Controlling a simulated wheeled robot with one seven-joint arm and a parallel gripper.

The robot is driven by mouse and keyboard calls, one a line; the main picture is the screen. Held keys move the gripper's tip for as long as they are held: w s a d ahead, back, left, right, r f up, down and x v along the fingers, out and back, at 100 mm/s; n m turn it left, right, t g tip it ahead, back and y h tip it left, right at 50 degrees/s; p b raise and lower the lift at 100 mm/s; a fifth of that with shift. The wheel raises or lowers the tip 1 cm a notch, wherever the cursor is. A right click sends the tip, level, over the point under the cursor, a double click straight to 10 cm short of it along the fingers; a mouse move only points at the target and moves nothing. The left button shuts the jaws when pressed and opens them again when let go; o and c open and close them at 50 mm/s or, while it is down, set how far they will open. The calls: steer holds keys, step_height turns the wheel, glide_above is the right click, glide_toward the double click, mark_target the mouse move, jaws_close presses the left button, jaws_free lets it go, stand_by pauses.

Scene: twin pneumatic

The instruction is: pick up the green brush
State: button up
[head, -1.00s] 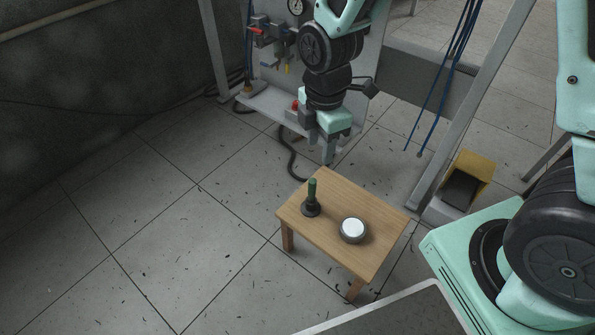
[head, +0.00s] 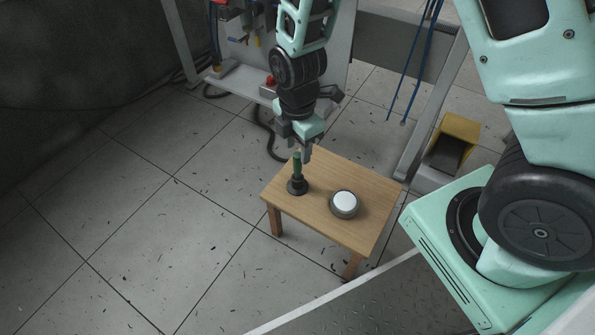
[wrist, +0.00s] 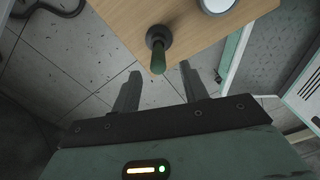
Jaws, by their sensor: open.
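The green brush (head: 297,166) stands upright with its dark round base on the left part of a small wooden table (head: 335,225). In the wrist view the brush (wrist: 158,58) shows its green handle pointing toward my gripper, just beyond the fingertips and between their lines. My gripper (head: 304,152) is above the table's back left edge, close to the top of the brush. In the wrist view my gripper (wrist: 159,78) is open, with nothing between its two fingers. I cannot tell from the head view whether a finger touches the handle.
A round white-topped object (head: 344,203) with a dark rim sits on the table to the right of the brush. A metal frame with a panel (head: 240,80) stands behind. A yellow and black pedal box (head: 452,142) is on the floor at right. Floor at left is clear.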

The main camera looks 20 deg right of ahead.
mark_target(298, 153)
step_height(298, 153, down, 5)
steer(key=b, duration=0.3)
steer(key=shift+w+d+f+b, duration=0.1)
steer(key=shift+w+f+b, duration=0.05)
steer(key=shift+b, duration=0.25)
jaws_close()
